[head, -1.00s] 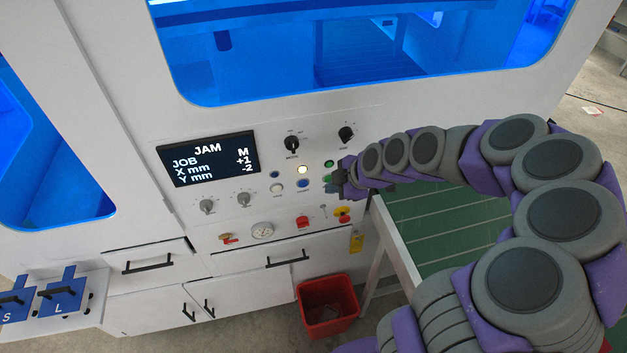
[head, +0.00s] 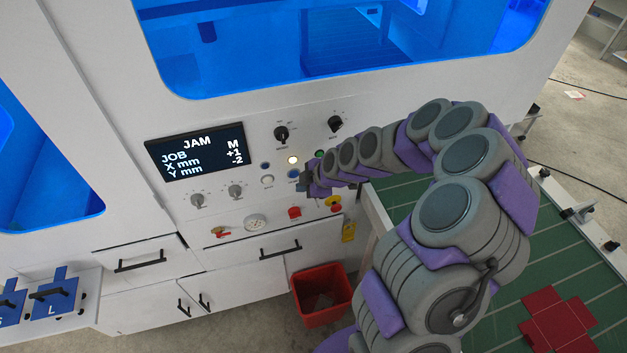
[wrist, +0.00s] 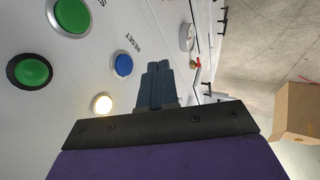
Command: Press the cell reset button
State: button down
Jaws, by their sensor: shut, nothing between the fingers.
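The reset button is a small blue round button (wrist: 123,65) with the label RESET beside it in the wrist view. My gripper (wrist: 158,68) is shut and empty, with its fingertips just right of the blue button in that view; I cannot tell whether they touch the panel. In the head view my gripper (head: 303,181) is at the control panel and covers part of the button area. A lit cream button (wrist: 102,103) and two green buttons (wrist: 72,14) are near it. The screen (head: 197,151) reads JAM, JOB M, X mm +1, Y mm -2.
Knobs (head: 281,134), a gauge (head: 256,222) and a red switch (head: 295,212) crowd the panel. A red bin (head: 322,292) stands below. A green conveyor table (head: 560,255) with a red flat blank (head: 556,319) is at right. A cardboard box (wrist: 296,112) shows in the wrist view.

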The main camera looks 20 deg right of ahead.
aim_at(296, 172)
jog(key=shift+w+d, duration=0.15)
jog(key=shift+w, duration=1.85)
jog(key=shift+a+f, duration=0.1)
jog(key=shift+a, duration=0.1)
jog(key=shift+w+a+f+b, duration=0.1)
jog(key=shift+w+b, duration=0.45)
jog(key=shift+b, duration=0.55)
jog(key=shift+w+d+r, duration=0.2)
jog(key=shift+w+r, duration=0.05)
jog(key=shift+r, duration=0.1)
